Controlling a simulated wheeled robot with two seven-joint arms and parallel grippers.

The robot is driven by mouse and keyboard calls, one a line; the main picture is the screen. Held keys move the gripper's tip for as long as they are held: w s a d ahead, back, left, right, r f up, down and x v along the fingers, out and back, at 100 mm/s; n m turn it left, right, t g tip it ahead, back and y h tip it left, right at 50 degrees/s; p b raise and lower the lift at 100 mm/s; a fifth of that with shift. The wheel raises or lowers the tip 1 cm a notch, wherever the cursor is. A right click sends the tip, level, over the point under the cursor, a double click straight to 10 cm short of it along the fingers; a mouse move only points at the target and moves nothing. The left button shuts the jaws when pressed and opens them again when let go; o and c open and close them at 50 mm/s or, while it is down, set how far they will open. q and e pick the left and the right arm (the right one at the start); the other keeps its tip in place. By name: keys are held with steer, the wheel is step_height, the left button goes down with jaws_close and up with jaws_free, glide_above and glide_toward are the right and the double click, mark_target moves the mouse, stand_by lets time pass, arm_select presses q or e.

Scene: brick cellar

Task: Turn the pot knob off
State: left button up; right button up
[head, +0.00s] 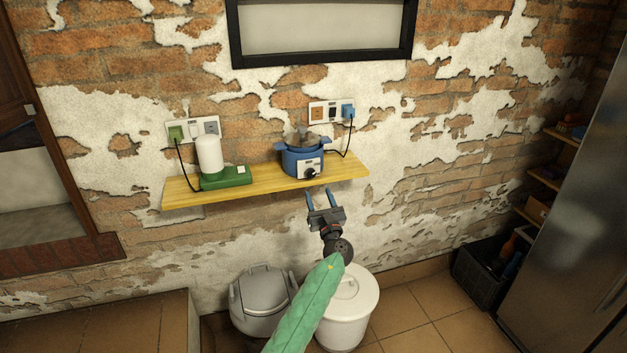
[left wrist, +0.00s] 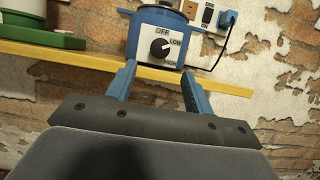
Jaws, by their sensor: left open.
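A blue pot (head: 301,160) stands on the yellow wooden shelf (head: 345,170). Its black knob (head: 311,173) is on a white panel on the front. In the left wrist view, the knob (left wrist: 160,47) sits on a panel marked OFF, LOW and HIGH; its light pointer mark seems to face right, toward LOW, though it is small. My left gripper (head: 323,192) is open and empty, below and in front of the knob, apart from it. In the left wrist view, its two blue fingers (left wrist: 158,80) stand either side below the knob. My right gripper is not in view.
A green-based device with a white cylinder (head: 209,155) stands left on the shelf. Wall sockets (head: 332,112) with cords are above. A grey bin (head: 263,298) and a white bin (head: 352,312) stand below. A fridge (head: 575,200) is at right.

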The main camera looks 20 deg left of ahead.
mark_target(312, 176)
arm_select(q)
steer(key=p+x, duration=0.1)
steer(key=x, duration=0.4)
steer(key=shift+w+a+r+p, duration=0.2)
steer(key=shift+w+r+p, duration=0.05)
steer(key=shift+r+p, duration=0.05)
steer(key=shift+w+a+r, duration=0.2)
steer(key=shift+w+a, duration=0.2)
steer(key=shift+w, duration=0.15)
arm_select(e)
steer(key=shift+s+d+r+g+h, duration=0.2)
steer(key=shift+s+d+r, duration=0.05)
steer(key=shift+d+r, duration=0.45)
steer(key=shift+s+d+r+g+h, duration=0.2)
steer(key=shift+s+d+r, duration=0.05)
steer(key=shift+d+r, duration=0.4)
arm_select(q)
steer(key=c, duration=1)
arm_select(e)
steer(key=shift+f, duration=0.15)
